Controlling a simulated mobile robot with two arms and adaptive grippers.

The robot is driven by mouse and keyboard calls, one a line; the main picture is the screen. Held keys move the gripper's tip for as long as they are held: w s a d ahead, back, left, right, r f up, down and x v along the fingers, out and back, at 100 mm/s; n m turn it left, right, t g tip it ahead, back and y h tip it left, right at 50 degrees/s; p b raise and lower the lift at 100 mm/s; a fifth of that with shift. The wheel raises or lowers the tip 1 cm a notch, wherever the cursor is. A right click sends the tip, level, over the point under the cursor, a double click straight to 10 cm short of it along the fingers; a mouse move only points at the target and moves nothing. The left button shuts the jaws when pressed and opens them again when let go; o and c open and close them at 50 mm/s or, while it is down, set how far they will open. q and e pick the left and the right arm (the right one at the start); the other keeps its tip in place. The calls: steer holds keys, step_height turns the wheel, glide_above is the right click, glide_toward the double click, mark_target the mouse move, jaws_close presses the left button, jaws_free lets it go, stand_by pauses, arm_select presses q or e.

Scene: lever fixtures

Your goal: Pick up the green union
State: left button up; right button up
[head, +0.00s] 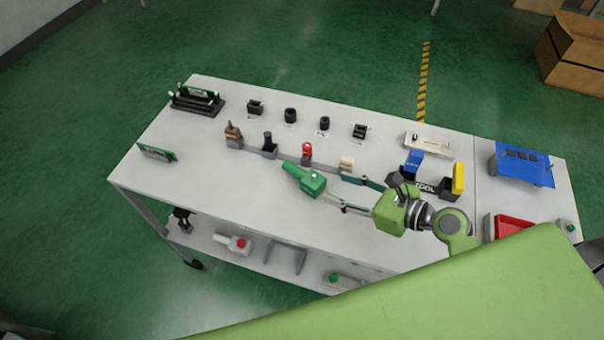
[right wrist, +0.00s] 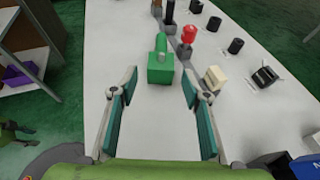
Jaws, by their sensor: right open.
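The green union (head: 312,183) lies on the white table, a blocky green piece with a rounded narrower end pointing to the upper left in the head view. In the right wrist view the green union (right wrist: 161,68) sits just ahead of the fingertips, roughly centred between them. My right gripper (head: 335,187) comes in from the right with its fingers spread wide. In the right wrist view its teal-padded fingers (right wrist: 158,84) are apart with nothing held between them. My left gripper does not show.
Behind the union stand a red-topped fixture (head: 307,152), a black one (head: 269,143) and a cream block (head: 347,163). A blue block (head: 413,163), a yellow block (head: 458,178) and a red bin (head: 511,225) are at right.

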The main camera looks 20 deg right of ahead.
mark_target(316, 180)
steer(key=x, duration=0.3)
steer(key=shift+w+a, duration=0.1)
steer(key=shift+w, duration=0.05)
steer(key=x, duration=0.2)
steer(key=shift+w+a+f, duration=0.15)
steer(key=shift+w+a, duration=0.05)
steer(key=shift+w, duration=0.05)
steer(key=shift+w+a+f, duration=0.1)
steer(key=shift+w+a, duration=0.05)
steer(key=shift+w+a+f+p, duration=0.25)
steer(key=shift+w+p, duration=0.15)
steer(key=shift+w, duration=0.05)
steer(key=x, duration=0.3)
steer(key=shift+w+f, duration=0.2)
steer(key=shift+f, duration=0.05)
steer(key=shift+w+a+f, duration=0.1)
steer(key=shift+w+f, duration=0.05)
steer(key=shift+w, duration=0.05)
steer(key=shift+s, duration=0.1)
steer(key=shift+c, duration=0.4)
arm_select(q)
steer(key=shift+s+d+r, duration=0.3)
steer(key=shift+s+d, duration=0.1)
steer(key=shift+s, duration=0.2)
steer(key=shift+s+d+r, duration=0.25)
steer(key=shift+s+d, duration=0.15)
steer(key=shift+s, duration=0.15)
arm_select(e)
steer(key=c, duration=0.9)
